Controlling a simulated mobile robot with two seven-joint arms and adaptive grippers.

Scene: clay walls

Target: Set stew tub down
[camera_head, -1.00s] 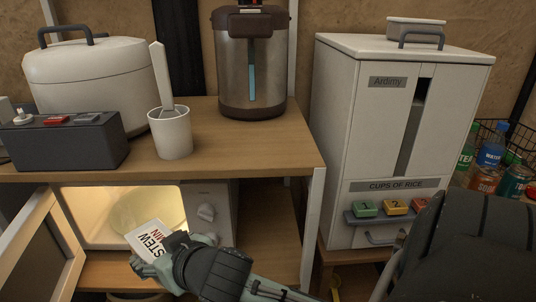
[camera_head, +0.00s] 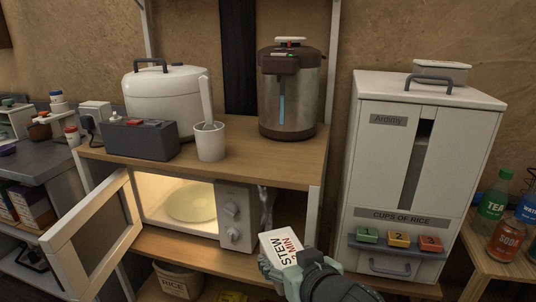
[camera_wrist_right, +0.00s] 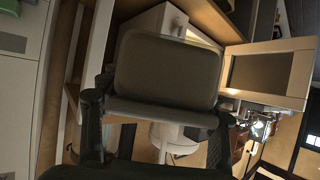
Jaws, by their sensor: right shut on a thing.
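The stew tub (camera_head: 281,244), white with "STEW" and "MIN" lettering on its lid, is held in my right gripper (camera_head: 284,268). It is in front of the shelf unit, just right of the microwave's control panel. In the right wrist view the tub (camera_wrist_right: 166,66) fills the middle, between the two dark fingers of my right gripper (camera_wrist_right: 160,112), which is shut on it. The tub looks tilted in the head view and clear of any surface. My left gripper is in neither view.
The microwave (camera_head: 233,214) is lit, its door (camera_head: 92,236) swung open to the left, its round plate (camera_head: 190,205) bare. The wooden top (camera_head: 245,165) carries a rice cooker (camera_head: 165,95), grey box, white cup and water boiler (camera_head: 290,95). A rice dispenser (camera_head: 420,180) stands right.

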